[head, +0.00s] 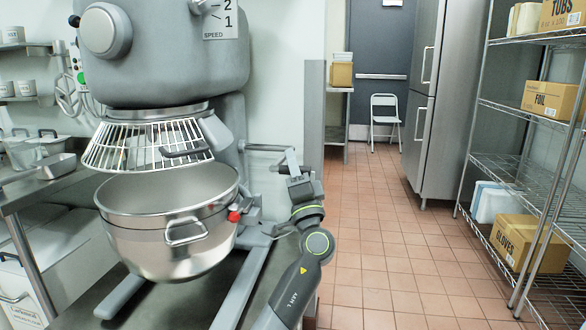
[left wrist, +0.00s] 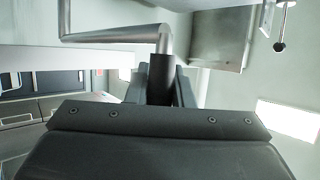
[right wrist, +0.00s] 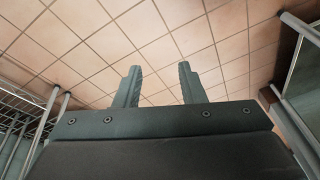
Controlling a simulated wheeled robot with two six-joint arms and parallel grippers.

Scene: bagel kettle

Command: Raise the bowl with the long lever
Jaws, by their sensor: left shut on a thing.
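The steel bowl (head: 150,245) hangs in the mixer's yoke, below the white wire guard (head: 120,148), with a gap between its rim and the guard. The long lever (head: 265,147) sticks out to the right from the mixer's column; its metal rod and black grip show in the left wrist view (left wrist: 110,37). My left gripper (head: 293,170) is at the lever's outer end, shut on the black grip (left wrist: 160,80), which stands between its fingers. My right gripper (right wrist: 160,85) is open and empty above the tiled floor; it is not in the head view.
The grey mixer (head: 175,60) stands at the left, beside a steel table (head: 45,185) with pans. A wire shelf (head: 520,170) with cardboard boxes stands at the right. A steel fridge (head: 435,100) and a folding chair (head: 385,115) are at the back. The tiled aisle (head: 375,230) is clear.

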